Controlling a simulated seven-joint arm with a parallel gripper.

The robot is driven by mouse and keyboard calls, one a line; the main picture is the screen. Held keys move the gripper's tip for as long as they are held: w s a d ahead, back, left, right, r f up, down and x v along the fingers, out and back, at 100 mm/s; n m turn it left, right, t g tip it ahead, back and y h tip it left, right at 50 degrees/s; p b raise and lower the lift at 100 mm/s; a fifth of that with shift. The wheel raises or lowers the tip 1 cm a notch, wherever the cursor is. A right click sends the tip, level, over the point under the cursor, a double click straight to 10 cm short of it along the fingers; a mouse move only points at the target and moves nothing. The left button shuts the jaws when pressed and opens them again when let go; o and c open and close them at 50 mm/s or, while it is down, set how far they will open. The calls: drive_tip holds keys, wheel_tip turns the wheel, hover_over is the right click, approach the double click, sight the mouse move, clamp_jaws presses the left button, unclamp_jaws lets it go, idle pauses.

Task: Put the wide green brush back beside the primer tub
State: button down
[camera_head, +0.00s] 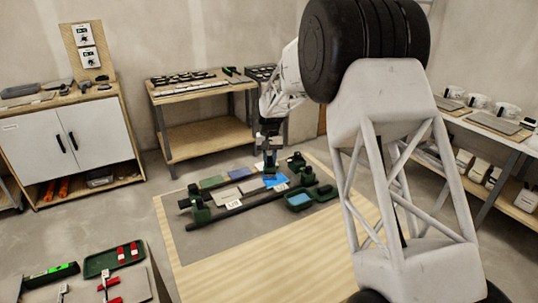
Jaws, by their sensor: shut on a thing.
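My gripper (269,146) hangs over the far part of the grey mat on the wooden platform, pointing down. It is shut on a dark green thing (270,160), which looks like the wide green brush; it is small and partly hidden by the fingers. Its lower end is close above a bright blue patch (275,181) on the mat; I cannot tell whether they touch. A green tub with blue contents (299,201), which may be the primer tub, stands nearer and to the right of the gripper.
Tiles (227,195) and a long dark bar (248,208) lie on the mat, with green blocks (200,212) at its left. The platform's front wooden part (285,265) is bare. A green tray (112,259) stands on a bench at front left. My large arm fills the right.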

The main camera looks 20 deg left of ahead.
drive_tip(key=s+d+m+y, duration=0.2)
drive_tip(key=s+d+m, duration=0.3)
drive_tip(key=s+m, duration=0.7)
drive_tip(key=shift+d+f+m+t+y, duration=0.15)
drive_tip(key=shift+f+m+t+y, duration=0.15)
drive_tip(key=shift+m, duration=0.1)
drive_tip(key=shift+f, duration=0.15)
drive_tip(key=shift+w+d+x, duration=0.15)
drive_tip(key=shift+x, duration=0.75)
drive_tip(key=shift+w+d+x, duration=0.1)
drive_tip(key=shift+d+x, duration=0.05)
drive_tip(key=shift+x, duration=0.8)
drive_tip(key=shift+w+d+x, duration=0.15)
drive_tip(key=shift+x, duration=0.75)
drive_tip(key=shift+w+d+x, duration=0.1)
drive_tip(key=shift+d+x, duration=0.05)
drive_tip(key=shift+x, duration=0.65)
drive_tip(key=shift+w+d+x, duration=0.1)
drive_tip(key=shift+w+x, duration=0.05)
drive_tip(key=shift+x, duration=0.65)
drive_tip(key=c, duration=0.6)
unclamp_jaws()
drive_tip(key=shift+s+f, duration=0.1)
drive_tip(key=shift+o, duration=0.2)
